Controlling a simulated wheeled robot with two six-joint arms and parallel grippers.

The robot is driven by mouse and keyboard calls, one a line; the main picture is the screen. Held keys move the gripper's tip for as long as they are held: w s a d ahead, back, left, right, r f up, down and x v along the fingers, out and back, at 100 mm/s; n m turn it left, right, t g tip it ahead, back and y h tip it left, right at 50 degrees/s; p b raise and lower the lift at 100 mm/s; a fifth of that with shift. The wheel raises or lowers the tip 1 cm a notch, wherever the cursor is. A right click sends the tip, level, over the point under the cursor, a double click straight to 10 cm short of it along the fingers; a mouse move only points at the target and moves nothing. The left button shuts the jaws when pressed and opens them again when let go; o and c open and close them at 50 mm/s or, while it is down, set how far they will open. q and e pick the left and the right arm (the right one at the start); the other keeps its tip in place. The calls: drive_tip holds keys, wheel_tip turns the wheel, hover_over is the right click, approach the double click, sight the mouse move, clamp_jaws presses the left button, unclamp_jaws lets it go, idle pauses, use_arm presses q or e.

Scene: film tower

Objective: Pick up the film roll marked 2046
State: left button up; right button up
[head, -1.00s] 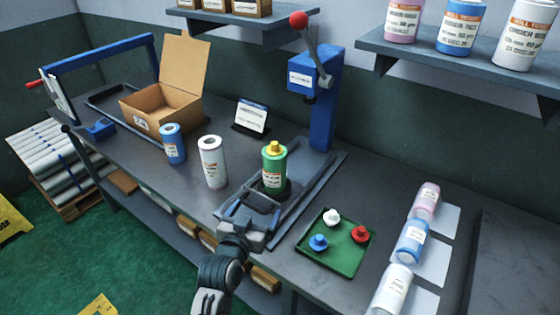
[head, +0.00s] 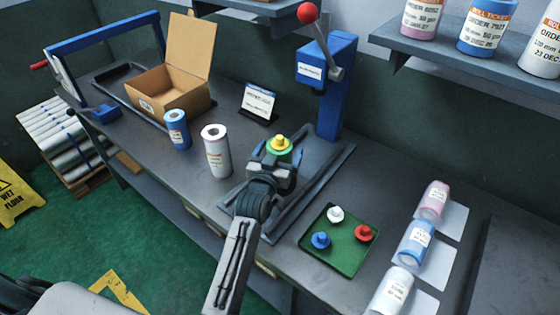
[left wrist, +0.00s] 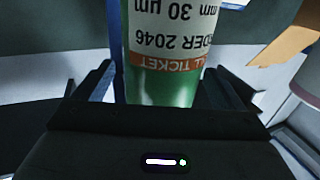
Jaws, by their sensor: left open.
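The green film roll (head: 279,147) with a yellow plug in its top stands upright at the press on the bench. In the left wrist view its label reads ORDER 2046, upside down, on the roll (left wrist: 165,90). My left gripper (head: 272,172) is open at the roll's near side and hides most of it in the head view. In the left wrist view the fingers of my left gripper (left wrist: 163,82) stand on either side of the roll. I cannot tell whether they touch it. My right gripper is out of view.
A white roll (head: 216,150) and a blue roll (head: 177,130) stand left of the press (head: 328,85). A green tray (head: 350,262) with white, blue and red plugs lies to the right. Several rolls lie farther right. An open cardboard box (head: 178,95) is behind.

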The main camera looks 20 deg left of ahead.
use_arm(q)
drive_tip(key=shift+w, duration=1.3)
drive_tip(key=shift+r, duration=0.1)
drive_tip(key=c, duration=1.8)
